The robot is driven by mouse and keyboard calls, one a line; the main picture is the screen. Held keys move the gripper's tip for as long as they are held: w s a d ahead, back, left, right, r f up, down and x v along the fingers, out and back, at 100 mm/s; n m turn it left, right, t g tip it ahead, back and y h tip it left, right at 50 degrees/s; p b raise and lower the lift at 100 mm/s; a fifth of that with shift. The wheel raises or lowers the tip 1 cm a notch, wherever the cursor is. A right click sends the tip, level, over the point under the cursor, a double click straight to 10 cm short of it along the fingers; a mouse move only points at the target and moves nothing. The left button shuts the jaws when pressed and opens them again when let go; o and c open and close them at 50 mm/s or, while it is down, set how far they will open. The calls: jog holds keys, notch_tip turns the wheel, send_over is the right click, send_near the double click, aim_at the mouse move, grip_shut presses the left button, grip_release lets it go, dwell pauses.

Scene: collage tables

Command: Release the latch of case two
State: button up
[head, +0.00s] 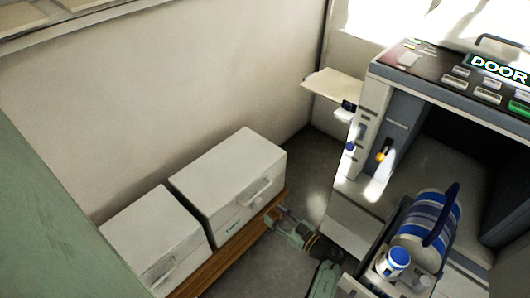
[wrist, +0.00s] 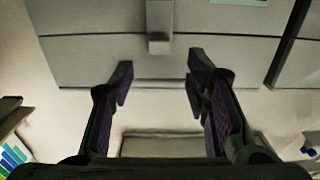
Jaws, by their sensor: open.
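Case two (head: 225,170) is a white box with a small label reading TWO, standing on a wooden bench; its grey front also shows in the wrist view (wrist: 90,60). Its latch (head: 255,197) is a light tab on the front face. In the wrist view the latch (wrist: 159,30) is a short grey block ahead of the fingertips, roughly centred between them. My gripper (head: 276,219) is in front of the case, low and near the latch. In the wrist view my gripper (wrist: 159,80) has its two dark fingers spread apart with nothing between them. I see no contact with the latch.
A second white case (head: 155,238) stands left of case two on the wooden bench (head: 230,255). At right is a grey machine (head: 375,120) with a DOOR sign. A striped blue container (head: 425,222) and a mug (head: 392,263) sit in a tray below it.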

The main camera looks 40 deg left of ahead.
aim_at(257, 204)
jog(key=a, duration=0.7)
jog(key=shift+w+a, duration=0.35)
jog(key=shift+c, duration=0.2)
